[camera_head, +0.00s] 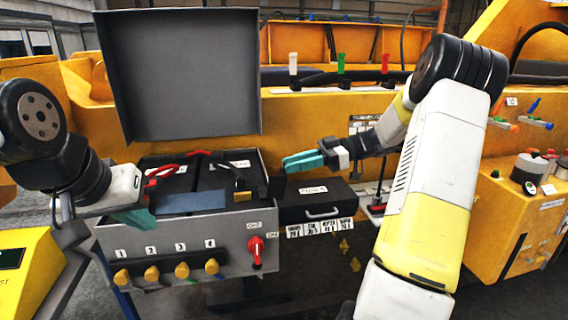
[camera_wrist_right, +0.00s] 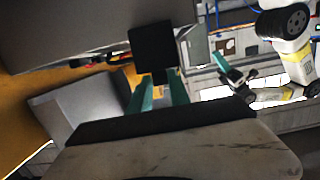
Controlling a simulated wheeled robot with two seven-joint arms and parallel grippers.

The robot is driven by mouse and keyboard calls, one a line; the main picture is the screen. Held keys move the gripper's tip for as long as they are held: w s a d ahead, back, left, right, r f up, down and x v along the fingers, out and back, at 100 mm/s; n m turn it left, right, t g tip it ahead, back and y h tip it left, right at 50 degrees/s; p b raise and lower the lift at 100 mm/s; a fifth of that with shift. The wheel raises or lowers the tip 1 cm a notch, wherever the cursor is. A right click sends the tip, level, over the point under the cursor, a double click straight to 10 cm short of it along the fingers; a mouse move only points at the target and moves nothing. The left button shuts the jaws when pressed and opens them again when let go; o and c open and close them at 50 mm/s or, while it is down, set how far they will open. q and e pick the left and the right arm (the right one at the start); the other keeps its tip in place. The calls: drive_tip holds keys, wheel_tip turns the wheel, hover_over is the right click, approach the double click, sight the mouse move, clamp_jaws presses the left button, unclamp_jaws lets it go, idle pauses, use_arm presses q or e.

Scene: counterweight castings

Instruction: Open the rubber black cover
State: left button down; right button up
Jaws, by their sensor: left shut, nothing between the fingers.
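A small black cover (camera_head: 276,187), seemingly the rubber one, is at the right side of the open grey box (camera_head: 180,245). In the right wrist view a black square piece (camera_wrist_right: 152,48), probably this cover, hangs ahead of my fingers. My right gripper (camera_head: 284,162) points left just above the cover in the head view. Its teal fingers (camera_wrist_right: 160,95) are apart, one on each side below the black piece; I cannot tell whether they touch it. My left gripper (camera_head: 150,219) is shut and empty at the box's front left; it also shows in the right wrist view (camera_wrist_right: 222,60).
The box's large grey lid (camera_head: 180,75) stands raised behind it. Inside are black batteries with red cables (camera_head: 165,172). A black case with a handle (camera_head: 318,205) sits right of the box. Yellow knobs (camera_head: 182,270) and a red switch (camera_head: 256,251) are on the front.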

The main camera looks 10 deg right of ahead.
drive_tip(key=o, duration=0.4)
drive_tip(key=shift+a+f, duration=0.2)
drive_tip(key=shift+s, duration=0.1)
drive_tip(key=d+r, duration=0.1)
drive_tip(key=d, duration=0.7)
drive_tip(key=shift+r, duration=0.35)
